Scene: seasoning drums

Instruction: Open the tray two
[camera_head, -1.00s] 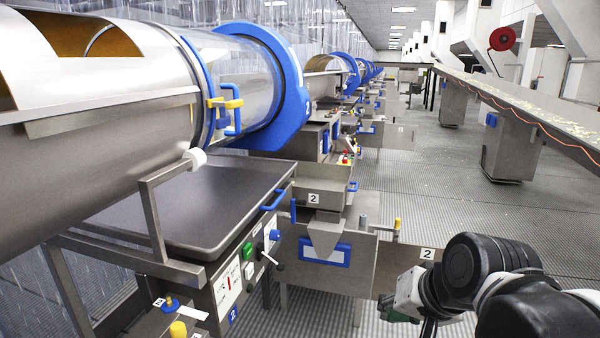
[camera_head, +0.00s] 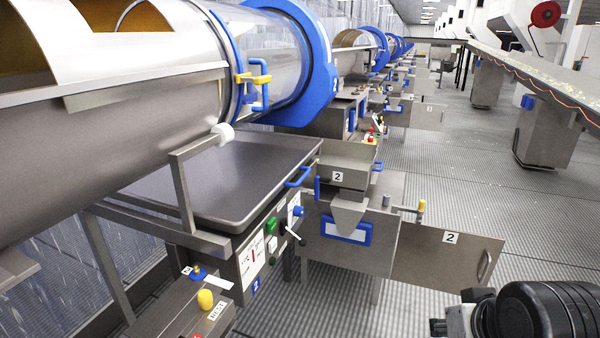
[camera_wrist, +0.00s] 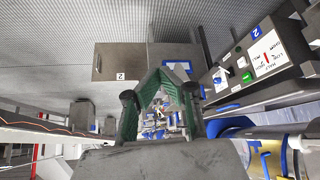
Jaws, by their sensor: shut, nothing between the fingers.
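A small steel tray (camera_head: 352,163) with a "2" label on its front and a small blue handle at its right sits in the middle of the head view. To its left is a wide flat grey tray (camera_head: 225,175) under the drum, with a blue handle (camera_head: 298,177) at its right corner. Both look level. My gripper (camera_wrist: 160,75) shows in the wrist view with green-padded fingers, shut and empty, apart from the "2" panel (camera_wrist: 119,62) ahead. In the head view only my dark arm shows at the lower right; the fingers are out of sight there.
The steel drum (camera_head: 110,125) with its blue ring (camera_head: 318,65) overhangs the left. A control box (camera_head: 265,250) stands below the flat tray. A hinged steel panel marked "2" (camera_head: 440,255) juts out right. Open floor (camera_head: 450,165) lies beyond, with a conveyor (camera_head: 560,80) at far right.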

